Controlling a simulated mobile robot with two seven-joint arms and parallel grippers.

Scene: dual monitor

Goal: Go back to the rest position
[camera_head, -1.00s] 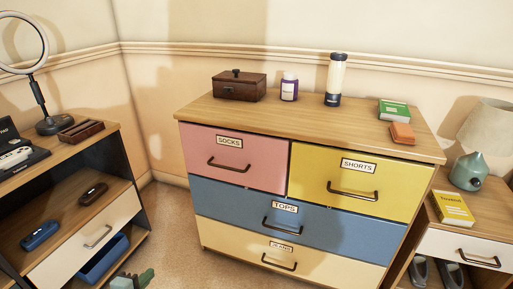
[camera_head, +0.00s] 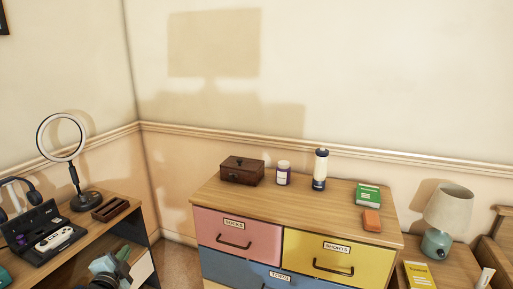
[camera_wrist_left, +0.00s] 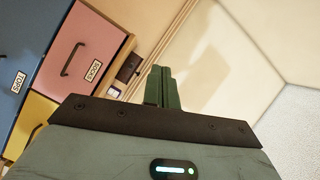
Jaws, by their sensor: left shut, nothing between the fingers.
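My left gripper (camera_head: 122,254) shows at the lower left of the head view, in front of the left shelf unit and left of the dresser. In the left wrist view its two green fingers (camera_wrist_left: 162,80) are pressed together with nothing between them. The dresser (camera_head: 300,195) stands apart from it, with a pink drawer (camera_head: 262,240), a yellow drawer (camera_head: 365,262) and a blue drawer (camera_head: 232,268), all closed. My right gripper is in neither view.
The left unit carries a ring lamp (camera_head: 82,200). A table lamp (camera_head: 447,208) stands at right.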

